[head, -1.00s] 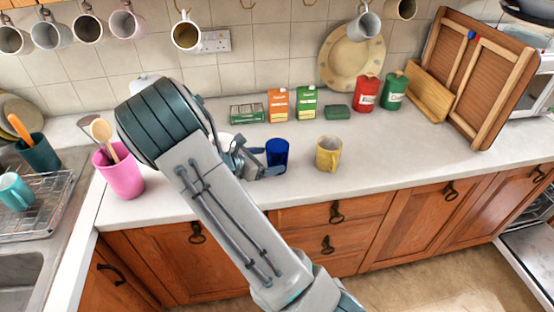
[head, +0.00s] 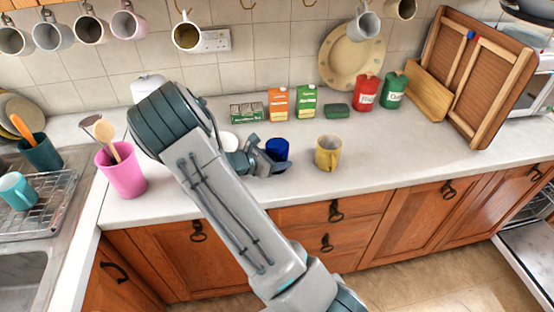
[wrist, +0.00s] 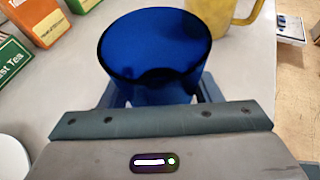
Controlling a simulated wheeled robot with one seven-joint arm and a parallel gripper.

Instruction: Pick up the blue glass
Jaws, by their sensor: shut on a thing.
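The blue glass (head: 277,147) stands upright on the countertop in the head view, left of the yellow mug. My gripper (head: 268,163) is at the glass with its fingers around the lower part, shut on it. In the wrist view the blue glass (wrist: 155,50) fills the upper middle, with its dark open rim towards the camera. The fingers of my gripper (wrist: 158,92) show on both sides of the glass, partly hidden by the gripper's body. I cannot tell whether the base of the glass touches the counter.
A yellow mug (head: 328,153) stands close on the right. Orange (head: 278,104) and green (head: 307,101) boxes stand behind. A pink cup (head: 121,171) with utensils is at the left. The counter right of the yellow mug is clear.

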